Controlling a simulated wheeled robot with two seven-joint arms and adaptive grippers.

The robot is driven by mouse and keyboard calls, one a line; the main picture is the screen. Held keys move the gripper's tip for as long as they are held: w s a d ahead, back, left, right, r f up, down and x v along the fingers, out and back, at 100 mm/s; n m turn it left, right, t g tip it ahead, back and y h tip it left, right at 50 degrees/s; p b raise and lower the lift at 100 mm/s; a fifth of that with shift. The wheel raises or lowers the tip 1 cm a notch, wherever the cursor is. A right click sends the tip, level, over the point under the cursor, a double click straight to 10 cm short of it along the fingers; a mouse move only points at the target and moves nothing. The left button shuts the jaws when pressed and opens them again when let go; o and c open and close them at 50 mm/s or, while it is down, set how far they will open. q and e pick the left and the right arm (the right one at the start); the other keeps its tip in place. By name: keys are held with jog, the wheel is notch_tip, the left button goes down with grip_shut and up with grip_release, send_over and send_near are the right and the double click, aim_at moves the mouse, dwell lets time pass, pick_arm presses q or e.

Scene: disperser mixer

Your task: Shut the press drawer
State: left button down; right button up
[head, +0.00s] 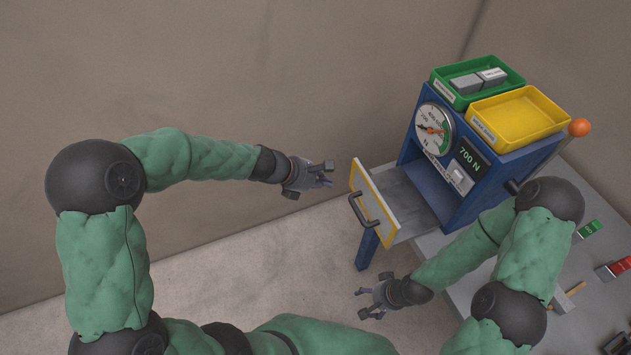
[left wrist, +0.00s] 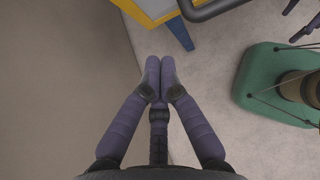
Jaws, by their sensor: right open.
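The blue press (head: 460,185) stands on the grey table at the right. Its drawer (head: 408,195) is pulled out to the left, showing a grey tray floor that looks empty. The drawer front (head: 373,190) is pale with a yellow border and a dark handle (head: 359,214). My left gripper (head: 328,175) is in the air left of the drawer front, apart from it. In the left wrist view its fingertips (left wrist: 160,65) are together with nothing between them; the handle (left wrist: 212,8) shows beyond. My right gripper (head: 366,300) is open and empty, below the drawer in the picture.
A green tray (head: 462,101) with grey blocks and an empty yellow tray (head: 520,112) sit on the press. An orange-knobbed lever (head: 579,127) is at its right. Green and red tagged items (head: 590,229) and a mallet-like tool (head: 566,297) lie on the table.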

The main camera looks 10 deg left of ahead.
aim_at(354, 182)
pick_arm(q)
jog(key=shift+w+d+f+b, duration=0.2)
jog(key=shift+w+d+f, duration=0.2)
jog(key=shift+w+d, duration=0.35)
jog(key=shift+w+d+f+b, duration=0.15)
jog(key=shift+w+d+f, duration=0.3)
jog(key=shift+d, duration=0.55)
jog(key=shift+w+d+f+b, duration=0.2)
jog(key=shift+w+d+f, duration=0.15)
jog(key=shift+w+d, duration=0.4)
pick_arm(e)
jog(key=shift+f, duration=0.8)
pick_arm(q)
jog(key=shift+d, duration=0.15)
